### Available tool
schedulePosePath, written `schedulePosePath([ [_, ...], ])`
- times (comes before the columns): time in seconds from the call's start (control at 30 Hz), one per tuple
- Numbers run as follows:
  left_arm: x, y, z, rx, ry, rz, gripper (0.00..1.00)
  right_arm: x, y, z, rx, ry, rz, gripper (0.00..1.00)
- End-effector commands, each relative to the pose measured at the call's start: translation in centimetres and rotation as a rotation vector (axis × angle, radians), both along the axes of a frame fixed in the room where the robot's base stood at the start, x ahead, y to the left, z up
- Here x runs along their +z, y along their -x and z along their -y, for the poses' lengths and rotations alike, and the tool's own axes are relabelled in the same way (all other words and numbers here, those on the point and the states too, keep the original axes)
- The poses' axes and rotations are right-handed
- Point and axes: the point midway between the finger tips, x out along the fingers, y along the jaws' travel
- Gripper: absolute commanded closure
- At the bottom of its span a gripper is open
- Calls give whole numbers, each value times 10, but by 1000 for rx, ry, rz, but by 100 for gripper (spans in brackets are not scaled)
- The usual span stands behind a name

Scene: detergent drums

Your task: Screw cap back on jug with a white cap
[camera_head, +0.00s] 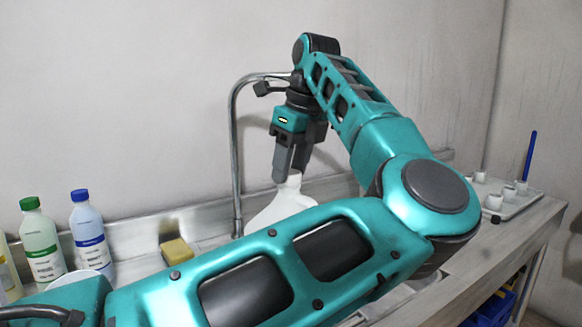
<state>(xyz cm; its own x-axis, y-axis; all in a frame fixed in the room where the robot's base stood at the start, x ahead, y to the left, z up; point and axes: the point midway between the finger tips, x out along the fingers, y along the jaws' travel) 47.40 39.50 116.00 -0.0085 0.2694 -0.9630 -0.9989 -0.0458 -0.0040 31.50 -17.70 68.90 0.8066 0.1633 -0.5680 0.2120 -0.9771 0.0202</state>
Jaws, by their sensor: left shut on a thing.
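A white jug (279,208) stands at the sink, to the right of the tall metal tap. Its lower part is hidden behind my left arm. My left gripper (289,178) points down at the top of the jug, with its fingers closed around the white cap there. The cap is mostly covered by the fingers, and I cannot tell how it sits on the neck. My right gripper is not in view.
A curved tap (236,150) rises close left of the jug. A yellow sponge (177,251) lies farther left. A green-capped bottle (41,240) and a blue-capped bottle (90,235) stand at the left. A white tray (520,204) with small cups sits at the right.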

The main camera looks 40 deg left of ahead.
Motion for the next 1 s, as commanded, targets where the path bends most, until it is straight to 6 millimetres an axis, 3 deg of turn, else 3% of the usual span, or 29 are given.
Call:
schedulePosePath([
  [0.27, -4, 0, 1, -48, 5, -2, 82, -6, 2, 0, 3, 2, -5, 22],
  [0.7, -5, 2, 1, -455, 6, -2, 82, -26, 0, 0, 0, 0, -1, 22],
  [1.0, -3, 2, 1, -499, 7, -5, 82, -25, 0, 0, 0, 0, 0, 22],
])
